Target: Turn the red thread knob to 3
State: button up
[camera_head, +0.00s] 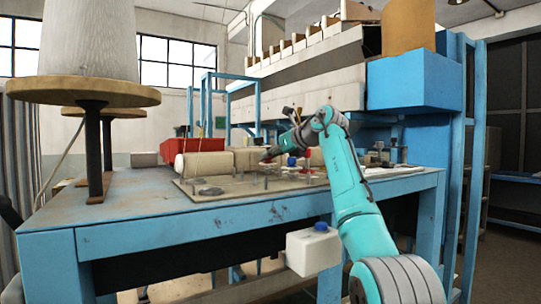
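My teal arm reaches over the blue table, and its far end, with my gripper (268,158), points down and left over the board on the table. The gripper is small and dark here, and its fingers cannot be made out. A small red spot shows at the gripper's tip; I cannot tell whether it is the red thread knob or part of the gripper. Small red parts (307,171) also lie on the board, right of a blue knob (292,161). No dial numbers can be read, so the red knob's setting cannot be told.
The blue table (150,215) carries a board with small posts, pale rolls (204,165) and a red bin (180,149). A large thread cone (88,40) stands on a round stand at left. A white box with a blue knob (314,250) is at the table's front.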

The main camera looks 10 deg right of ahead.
grip_shut()
jog(key=shift+n+g+y, duration=0.6)
jog(key=shift+n+y, duration=0.2)
jog(key=o, duration=0.8)
grip_release()
jog(key=shift+d, duration=0.1)
jog(key=v, duration=1.1)
jog(key=shift+s+d+r, duration=0.25)
